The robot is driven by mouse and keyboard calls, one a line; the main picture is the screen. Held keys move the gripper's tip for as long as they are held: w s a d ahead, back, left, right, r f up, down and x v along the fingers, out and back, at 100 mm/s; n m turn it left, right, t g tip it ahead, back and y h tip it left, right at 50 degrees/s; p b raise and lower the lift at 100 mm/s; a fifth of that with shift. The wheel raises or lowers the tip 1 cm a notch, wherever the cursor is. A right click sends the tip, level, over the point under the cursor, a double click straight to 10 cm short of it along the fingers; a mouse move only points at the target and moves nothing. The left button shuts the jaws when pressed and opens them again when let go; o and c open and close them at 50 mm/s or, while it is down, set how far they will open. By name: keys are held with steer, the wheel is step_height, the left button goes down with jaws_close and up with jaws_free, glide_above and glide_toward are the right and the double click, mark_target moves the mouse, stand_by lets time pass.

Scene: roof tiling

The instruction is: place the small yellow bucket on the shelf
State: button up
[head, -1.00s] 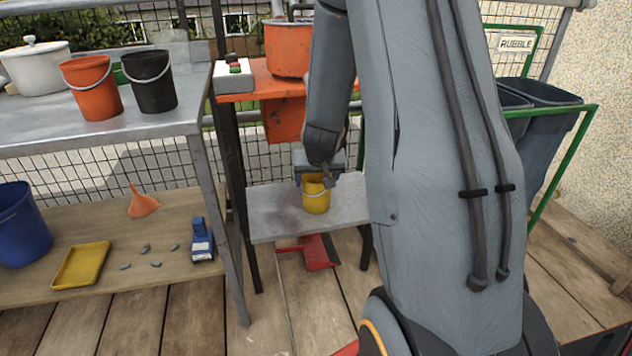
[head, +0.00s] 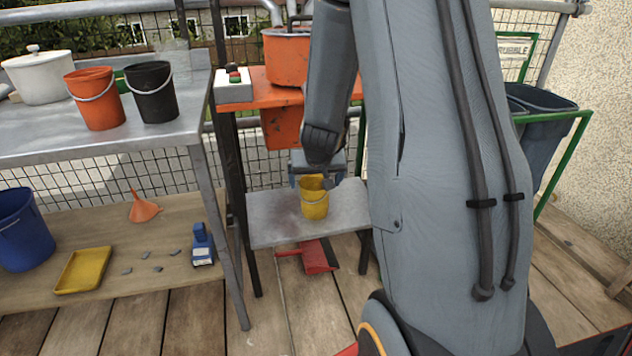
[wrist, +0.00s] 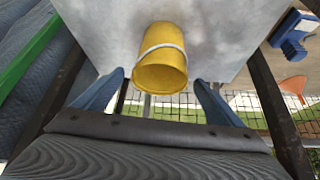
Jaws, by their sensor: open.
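The small yellow bucket (head: 314,206) stands upright on a low grey metal stand (head: 268,225) in the middle of the head view. In the wrist view the bucket (wrist: 160,66) shows with its pale handle, ahead of and between my two blue fingers. My gripper (head: 317,182) is open and empty at the bucket's top, partly hiding its rim in the head view. A gap shows on each side of the bucket in the wrist view. A wooden lower shelf (head: 98,221) lies at the left under the metal bench.
The shelf holds a blue bucket (head: 20,230), yellow tray (head: 83,270), orange funnel (head: 143,208), blue block-like item (head: 202,245) and several grey chips. Orange (head: 96,98) and black (head: 152,92) buckets stand on the bench. A red dustpan-like item (head: 317,257) lies beneath the stand.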

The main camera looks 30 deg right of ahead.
steer(key=p+v, duration=0.4)
steer(key=v, duration=0.3)
steer(key=s+a+r+n+g+y, duration=0.15)
steer(key=s+a+r, duration=0.3)
steer(key=a, duration=0.65)
steer(key=s+a+r+n+g+y, duration=0.1)
steer(key=s+a+r+n+y, duration=0.4)
steer(key=a, duration=0.6)
steer(key=s+a+r+n+g+h, duration=0.1)
steer(key=s+a+r, duration=0.1)
steer(key=s, duration=0.7)
steer(key=s+a+r+g+h, duration=0.2)
steer(key=s+a, duration=0.1)
steer(key=s, duration=0.6)
steer(key=shift+a+n, duration=0.25)
steer(key=shift+n, duration=0.1)
steer(key=shift+g, duration=0.25)
steer(key=d+r+m+p, duration=0.3)
steer(key=d+r+p, duration=0.6)
steer(key=p, duration=1)
step_height(320, 180, up, 2)
steer(key=shift+d+r+h+p, duration=0.1)
steer(key=shift+d+h+p, duration=0.25)
steer(key=shift+d+p, duration=0.05)
